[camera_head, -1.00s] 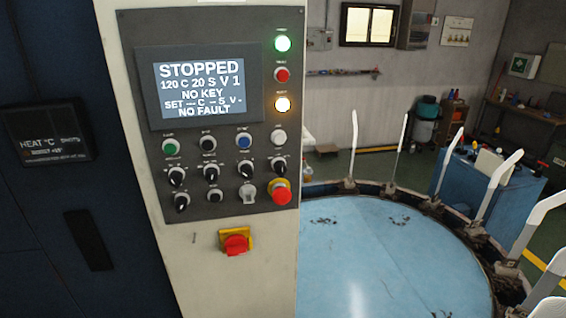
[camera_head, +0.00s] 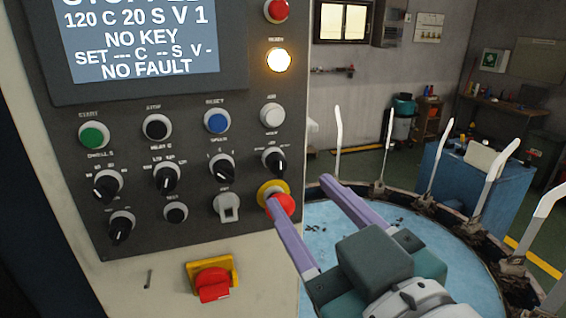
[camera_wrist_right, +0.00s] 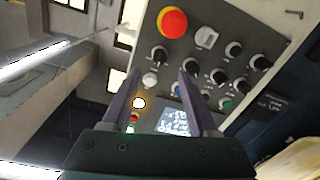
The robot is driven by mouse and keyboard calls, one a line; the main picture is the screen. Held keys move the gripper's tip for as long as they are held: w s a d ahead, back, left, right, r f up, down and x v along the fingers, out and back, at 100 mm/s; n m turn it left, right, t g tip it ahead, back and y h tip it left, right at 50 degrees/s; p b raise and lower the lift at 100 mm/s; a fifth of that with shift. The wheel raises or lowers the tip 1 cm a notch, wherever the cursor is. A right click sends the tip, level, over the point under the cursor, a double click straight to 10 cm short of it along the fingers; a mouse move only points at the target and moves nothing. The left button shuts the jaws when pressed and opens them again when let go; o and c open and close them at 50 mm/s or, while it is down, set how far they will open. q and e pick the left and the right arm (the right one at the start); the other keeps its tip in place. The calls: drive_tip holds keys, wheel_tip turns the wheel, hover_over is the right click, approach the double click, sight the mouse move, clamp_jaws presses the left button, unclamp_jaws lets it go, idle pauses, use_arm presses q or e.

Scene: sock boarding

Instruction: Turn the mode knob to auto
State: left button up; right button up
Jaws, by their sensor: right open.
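The control panel (camera_head: 200,240) carries several black selector knobs with white pointer marks; their labels are too small to read, so I cannot tell for certain which is the mode knob. The rightmost knob (camera_head: 273,160) sits above the red emergency stop (camera_head: 283,205); it also shows in the right wrist view (camera_wrist_right: 160,54), just beyond the gap between the fingertips. Other knobs sit at the middle (camera_head: 222,167) and lower left (camera_head: 121,227). My right gripper (camera_head: 297,188) is open and empty in front of the panel's right edge. One finger overlaps the emergency stop in the picture; contact is unclear.
The screen (camera_head: 135,40) reads "NO KEY" and "NO FAULT". A red rotary switch on a yellow plate (camera_head: 213,280) is below the panel. A round blue table (camera_head: 345,240) with upright white forms (camera_head: 338,140) stands right of the cabinet.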

sight(281, 169)
drive_tip(key=p+x, duration=0.1)
drive_tip(key=x, duration=0.6)
clamp_jaws()
idle(0.4)
